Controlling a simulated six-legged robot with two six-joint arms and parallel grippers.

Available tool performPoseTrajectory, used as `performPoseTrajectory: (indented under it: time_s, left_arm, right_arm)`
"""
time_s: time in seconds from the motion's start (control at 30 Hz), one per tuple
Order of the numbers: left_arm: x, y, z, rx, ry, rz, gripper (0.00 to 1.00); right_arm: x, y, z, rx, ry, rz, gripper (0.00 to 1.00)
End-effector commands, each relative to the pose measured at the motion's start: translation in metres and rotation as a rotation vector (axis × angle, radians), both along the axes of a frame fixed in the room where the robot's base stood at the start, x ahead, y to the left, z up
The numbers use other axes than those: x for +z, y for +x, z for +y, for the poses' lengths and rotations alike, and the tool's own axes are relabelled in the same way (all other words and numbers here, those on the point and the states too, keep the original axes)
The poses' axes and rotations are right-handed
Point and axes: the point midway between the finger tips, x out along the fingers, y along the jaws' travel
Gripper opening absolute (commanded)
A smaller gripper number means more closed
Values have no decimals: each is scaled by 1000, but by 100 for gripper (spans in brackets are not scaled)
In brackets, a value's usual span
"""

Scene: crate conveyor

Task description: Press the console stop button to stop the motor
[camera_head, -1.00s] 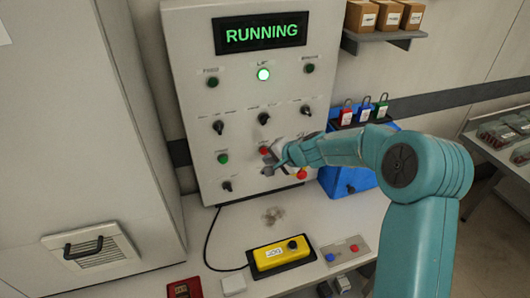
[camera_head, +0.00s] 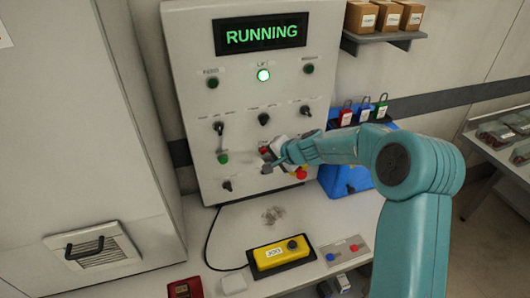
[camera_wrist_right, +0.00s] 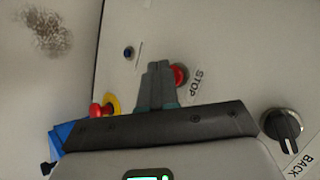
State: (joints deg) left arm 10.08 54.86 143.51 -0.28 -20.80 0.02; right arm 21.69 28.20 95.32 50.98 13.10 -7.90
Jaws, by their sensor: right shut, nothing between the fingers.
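The control console (camera_head: 190,60) stands upright on the bench, and its screen (camera_head: 262,33) reads RUNNING in green. The red stop button (camera_head: 264,149) is on its lower panel, partly behind my right gripper (camera_head: 268,161). In the right wrist view the stop button (camera_wrist_right: 181,75) shows beside its STOP label (camera_wrist_right: 197,86). My right gripper's fingers (camera_wrist_right: 157,70) are shut and empty, and they overlap the button's edge in that view. I cannot tell whether they touch it. My left gripper is not in view.
A red mushroom button on a yellow ring (camera_wrist_right: 104,108) sits near the gripper. A black BACK knob (camera_wrist_right: 282,125) is on the same panel. A blue box with padlocks (camera_head: 345,180) stands right of the console. A yellow pendant (camera_head: 281,254) lies on the bench.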

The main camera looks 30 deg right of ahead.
Motion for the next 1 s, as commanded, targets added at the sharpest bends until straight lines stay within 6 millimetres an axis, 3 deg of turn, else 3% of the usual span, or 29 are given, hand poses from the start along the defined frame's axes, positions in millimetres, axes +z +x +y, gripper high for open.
performPoseTrajectory:
  time_s: [1.0]
  left_arm:
    - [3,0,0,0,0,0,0]
  right_arm:
    - [0,7,-2,-1,-1,-2,0]
